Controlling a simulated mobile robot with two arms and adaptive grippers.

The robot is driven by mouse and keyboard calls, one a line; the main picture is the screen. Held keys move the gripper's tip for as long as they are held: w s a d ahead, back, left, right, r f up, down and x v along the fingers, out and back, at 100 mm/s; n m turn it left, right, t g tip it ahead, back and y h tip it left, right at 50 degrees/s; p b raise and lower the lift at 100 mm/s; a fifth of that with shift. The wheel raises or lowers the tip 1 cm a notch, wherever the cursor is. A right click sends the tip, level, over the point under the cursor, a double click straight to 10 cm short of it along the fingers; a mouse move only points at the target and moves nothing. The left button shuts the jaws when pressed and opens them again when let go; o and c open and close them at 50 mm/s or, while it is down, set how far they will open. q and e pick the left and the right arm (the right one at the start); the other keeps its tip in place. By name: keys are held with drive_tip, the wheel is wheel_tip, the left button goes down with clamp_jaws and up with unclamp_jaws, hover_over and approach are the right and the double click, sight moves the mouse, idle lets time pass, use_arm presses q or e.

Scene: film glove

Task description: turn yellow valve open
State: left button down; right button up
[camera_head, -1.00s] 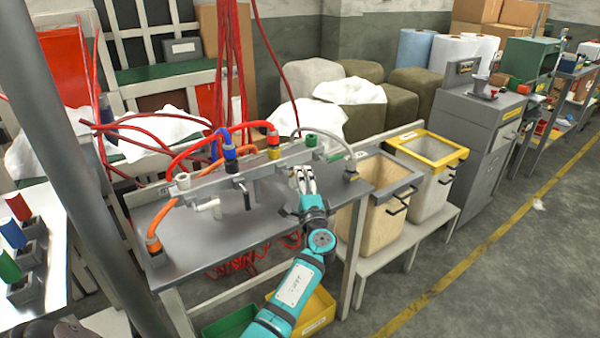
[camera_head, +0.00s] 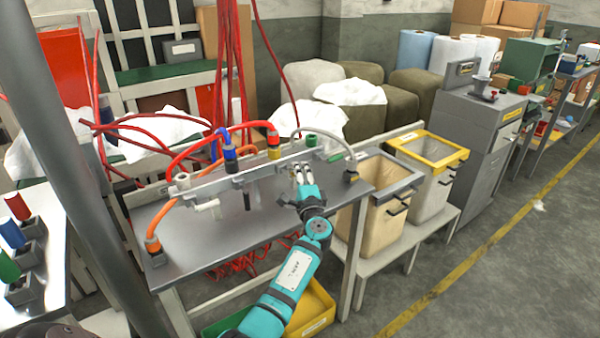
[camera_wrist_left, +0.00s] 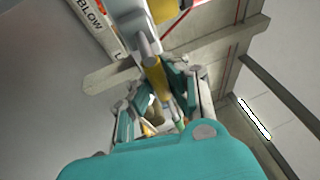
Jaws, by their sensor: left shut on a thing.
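A metal manifold bar (camera_head: 215,182) runs along the back of a grey workbench (camera_head: 200,235), with valves and coloured hose fittings on it. A yellow fitting (camera_head: 273,153) sits at the top of the bar, under a red hose. My left gripper (camera_head: 302,174) is at the bar's right part, just below and right of this fitting. In the left wrist view a yellow valve handle (camera_wrist_left: 158,80) runs down between the fingers. The left gripper is shut on it, and its fingertips are partly hidden. My right gripper is not in view.
A white handle (camera_head: 206,206) and a black handle (camera_head: 246,198) hang from the bar left of the gripper. A green fitting (camera_head: 311,141) and a grey hose (camera_head: 335,138) are close on its right. Bins (camera_head: 388,205) stand right of the bench.

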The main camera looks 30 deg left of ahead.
use_arm(q)
drive_tip(key=shift+r+m+p, duration=0.1)
drive_tip(key=shift+m+p, duration=0.3)
drive_tip(key=shift+p, duration=0.25)
drive_tip(key=m+g+h+p, duration=0.1)
drive_tip(key=m+p, duration=0.2)
drive_tip(key=p, duration=0.2)
drive_tip(key=s+f+m+g+h+p, duration=0.1)
drive_tip(key=m+p, duration=0.3)
drive_tip(key=p, duration=0.2)
drive_tip(key=a+f+m+g+h+p, duration=0.1)
drive_tip(key=m+g+p, duration=0.1)
drive_tip(key=p, duration=0.4)
drive_tip(key=shift+s+f+m, duration=0.25)
drive_tip(key=shift+s+m, duration=0.15)
drive_tip(key=shift+m, duration=0.5)
drive_tip(key=m+g+p, duration=0.1)
drive_tip(key=s+m+g+p, duration=0.1)
drive_tip(key=p, duration=0.1)
drive_tip(key=shift+a+f+m, duration=0.15)
drive_tip(key=shift+f+m, duration=0.15)
drive_tip(key=shift+m, duration=0.1)
drive_tip(key=shift+s+f+g, duration=0.1)
drive_tip(key=shift+g, duration=0.2)
drive_tip(key=shift+f+m, duration=0.1)
drive_tip(key=shift+m, duration=0.2)
drive_tip(key=c, duration=1.3)
unclamp_jaws()
drive_tip(key=shift+s, duration=0.1)
